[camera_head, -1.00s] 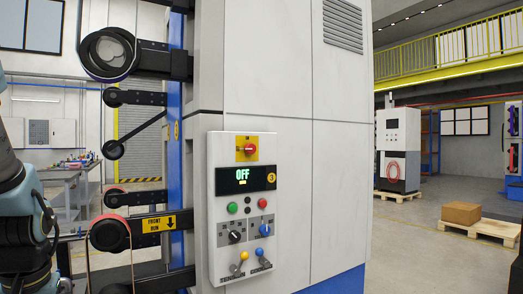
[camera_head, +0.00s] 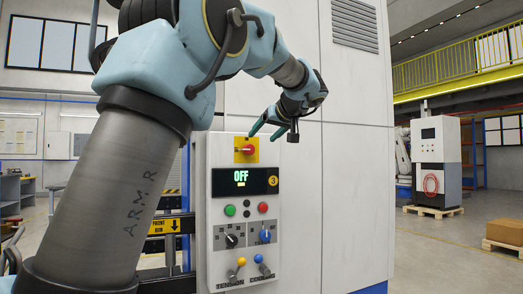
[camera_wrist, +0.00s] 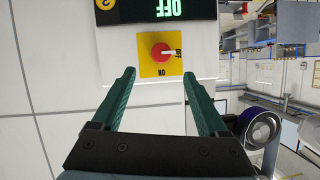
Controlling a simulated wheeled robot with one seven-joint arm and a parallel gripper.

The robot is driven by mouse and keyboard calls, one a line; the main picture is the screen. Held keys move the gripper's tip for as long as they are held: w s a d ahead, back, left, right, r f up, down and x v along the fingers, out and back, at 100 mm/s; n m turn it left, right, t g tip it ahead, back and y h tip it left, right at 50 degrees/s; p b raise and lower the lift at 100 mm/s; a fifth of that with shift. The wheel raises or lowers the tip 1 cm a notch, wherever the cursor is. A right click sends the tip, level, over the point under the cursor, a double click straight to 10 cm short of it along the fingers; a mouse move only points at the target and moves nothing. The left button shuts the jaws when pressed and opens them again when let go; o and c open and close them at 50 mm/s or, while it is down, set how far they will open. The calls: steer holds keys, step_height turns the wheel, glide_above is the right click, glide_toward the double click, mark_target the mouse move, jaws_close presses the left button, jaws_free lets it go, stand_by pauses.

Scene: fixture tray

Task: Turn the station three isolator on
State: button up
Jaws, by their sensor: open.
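The station three isolator (camera_head: 248,149) is a red rotary knob on a yellow plate at the top of a white control panel. It also shows in the wrist view (camera_wrist: 161,52), upside down, with its pointer toward the OFF mark. The display (camera_head: 245,181) below it reads OFF beside a yellow number 3.
The white cabinet wall (camera_head: 345,180) right of the panel is clear.

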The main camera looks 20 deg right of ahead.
mark_target(251, 148)
steer(key=p+x, duration=0.3)
steer(key=x, duration=0.7)
steer(key=shift+s+a, duration=0.1)
steer(key=shift+c, duration=0.4)
jaws_close()
